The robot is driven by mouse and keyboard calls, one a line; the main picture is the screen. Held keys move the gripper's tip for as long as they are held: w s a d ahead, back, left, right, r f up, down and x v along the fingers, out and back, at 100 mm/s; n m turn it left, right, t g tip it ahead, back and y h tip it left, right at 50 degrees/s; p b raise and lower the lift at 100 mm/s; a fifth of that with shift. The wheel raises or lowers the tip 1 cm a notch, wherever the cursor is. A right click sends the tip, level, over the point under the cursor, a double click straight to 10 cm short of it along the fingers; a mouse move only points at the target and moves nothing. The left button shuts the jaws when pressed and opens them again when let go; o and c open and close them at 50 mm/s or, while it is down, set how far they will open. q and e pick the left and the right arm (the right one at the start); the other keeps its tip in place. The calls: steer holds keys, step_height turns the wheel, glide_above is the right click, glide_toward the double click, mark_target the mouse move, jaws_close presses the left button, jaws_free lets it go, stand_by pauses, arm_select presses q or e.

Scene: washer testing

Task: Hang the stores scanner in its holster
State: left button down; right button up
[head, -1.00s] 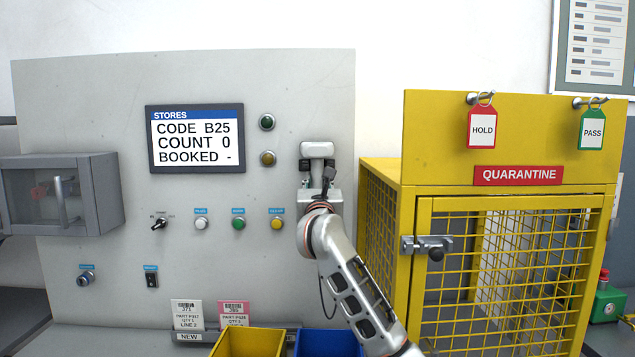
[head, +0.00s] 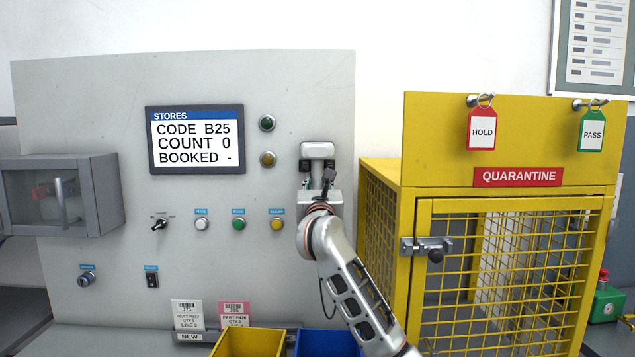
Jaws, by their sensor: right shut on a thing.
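The stores scanner (head: 317,151) shows as a pale grey head, upright against the right side of the grey panel. Dark parts flank it just below the head. My right gripper (head: 326,181) is at its lower part and is shut on it; my wrist and forearm hide the fingertips and most of the handle. A pale grey plate (head: 336,203) behind my wrist looks like part of the holster, mostly hidden. I cannot tell whether the scanner is seated in it. A thin dark cable hangs beside my forearm. My left gripper is out of view.
The stores screen (head: 196,139) reads CODE B25, COUNT 0. Buttons and a switch sit left of my wrist. A yellow bin (head: 248,342) and a blue bin (head: 312,344) stand below. The yellow quarantine cage (head: 424,170) stands close on the right.

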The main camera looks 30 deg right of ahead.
steer(key=shift+f, duration=0.5)
steer(key=o, duration=1.2)
steer(key=v, duration=1.2)
